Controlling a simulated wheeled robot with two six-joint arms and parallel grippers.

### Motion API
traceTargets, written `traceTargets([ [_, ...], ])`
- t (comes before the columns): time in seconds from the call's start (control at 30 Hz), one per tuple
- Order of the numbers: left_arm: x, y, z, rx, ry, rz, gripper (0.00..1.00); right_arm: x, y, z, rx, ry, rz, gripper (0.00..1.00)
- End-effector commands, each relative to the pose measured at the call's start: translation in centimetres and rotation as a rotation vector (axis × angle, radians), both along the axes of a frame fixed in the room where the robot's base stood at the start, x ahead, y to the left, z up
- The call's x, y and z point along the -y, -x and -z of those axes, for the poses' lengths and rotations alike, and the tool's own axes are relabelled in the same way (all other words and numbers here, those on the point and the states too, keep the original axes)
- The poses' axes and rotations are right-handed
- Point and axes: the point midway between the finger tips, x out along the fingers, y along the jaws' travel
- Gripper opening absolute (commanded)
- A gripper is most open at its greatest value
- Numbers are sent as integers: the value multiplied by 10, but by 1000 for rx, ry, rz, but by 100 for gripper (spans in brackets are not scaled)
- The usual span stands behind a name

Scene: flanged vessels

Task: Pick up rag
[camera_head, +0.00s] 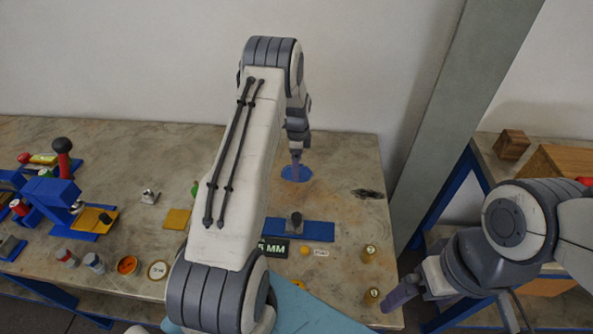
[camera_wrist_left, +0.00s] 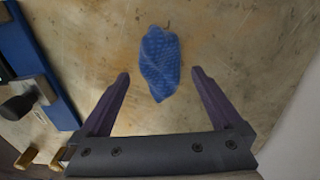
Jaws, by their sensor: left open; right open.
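The rag, a small blue textured cloth (camera_wrist_left: 160,62), lies flat on the worn table top. In the head view it shows as a blue patch (camera_head: 297,174) near the back right of the table. My left gripper (camera_head: 296,160) points down over it. In the left wrist view its purple fingers (camera_wrist_left: 161,74) are open, one on each side of the rag's near end, with nothing between them gripped. The height above the rag is hard to tell. My right gripper (camera_head: 402,294) is open and empty by the table's front right corner, away from the rag.
A blue plate with a dark knob (camera_head: 312,230) lies in front of the rag, beside a dark display (camera_head: 273,247). Small brass pieces (camera_head: 369,253) stand near the right edge. A yellow square (camera_head: 177,219) and a blue press (camera_head: 62,195) are left. Table around the rag is clear.

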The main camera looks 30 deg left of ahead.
Motion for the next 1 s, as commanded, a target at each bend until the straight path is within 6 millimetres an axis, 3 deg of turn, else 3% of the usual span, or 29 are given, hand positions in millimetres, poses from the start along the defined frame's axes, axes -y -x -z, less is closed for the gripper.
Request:
traceTargets([
  [0.2, -2, 0, 24, -1, 0, -2, 100, 0, 0, -10, 0, 0, 0, 98],
  [0.47, -3, 0, 27, 2, -1, -3, 100, 0, 0, -9, 0, 0, 0, 98],
  [0.6, -3, 0, 27, 1, 0, -3, 46, 0, 0, -9, 0, 0, 0, 98],
  [0.7, -3, 0, 26, 1, 0, -4, 13, 0, 0, -9, 0, 0, 0, 98],
  [1.0, -3, 0, 24, 2, -1, -4, 13, 0, 0, -8, 0, 0, 0, 98],
])
